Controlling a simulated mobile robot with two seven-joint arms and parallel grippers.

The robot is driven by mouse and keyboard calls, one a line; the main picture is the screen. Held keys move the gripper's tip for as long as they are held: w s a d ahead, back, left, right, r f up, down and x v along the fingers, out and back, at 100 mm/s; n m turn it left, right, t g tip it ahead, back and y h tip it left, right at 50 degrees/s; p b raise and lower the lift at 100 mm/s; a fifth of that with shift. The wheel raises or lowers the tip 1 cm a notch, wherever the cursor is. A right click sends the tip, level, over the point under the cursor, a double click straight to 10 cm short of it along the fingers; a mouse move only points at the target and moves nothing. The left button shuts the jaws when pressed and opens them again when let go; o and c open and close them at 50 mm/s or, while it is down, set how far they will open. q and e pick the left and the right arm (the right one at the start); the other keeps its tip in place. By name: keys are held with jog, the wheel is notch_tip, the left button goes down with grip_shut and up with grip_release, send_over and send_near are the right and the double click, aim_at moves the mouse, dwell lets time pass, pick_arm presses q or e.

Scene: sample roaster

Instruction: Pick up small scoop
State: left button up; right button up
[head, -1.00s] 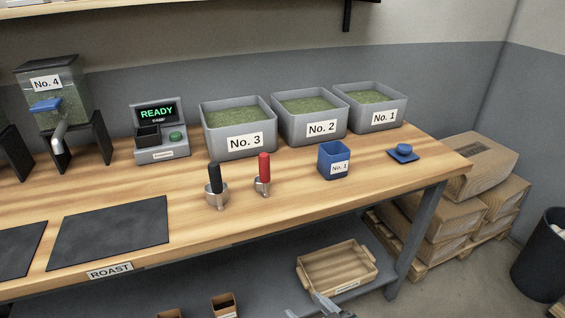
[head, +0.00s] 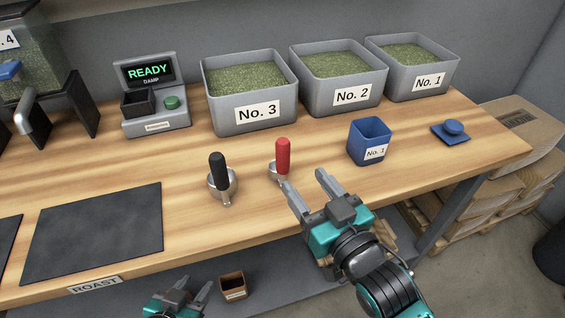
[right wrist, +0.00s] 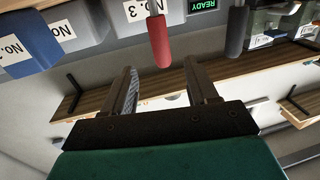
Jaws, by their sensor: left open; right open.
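The small scoop looks to be the red-handled one (head: 283,155), upright on the wooden bench; its metal cup is partly hidden by my right gripper's finger. Its red handle also shows in the right wrist view (right wrist: 160,42), ahead of the fingers and roughly between them. A larger black-handled scoop (head: 218,172) stands to its left. My right gripper (head: 304,180) is open and empty at the bench's front side, just in front and right of the red-handled scoop. My left gripper (head: 192,288) is open and low, in front of the bench edge.
A blue No. 1 cup (head: 367,146) stands right of the red-handled scoop. Grey bins No. 3 (head: 240,122), No. 2 (head: 318,98) and No. 1 (head: 405,87) line the back. A dark mat (head: 95,232) lies left. A small box (head: 234,291) sits below the bench.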

aim_at(286, 160)
jog(key=x, duration=0.9)
jog(key=shift+w+a+f, duration=0.2)
jog(key=shift+w, duration=0.1)
jog(key=shift+c, duration=0.5)
grip_shut()
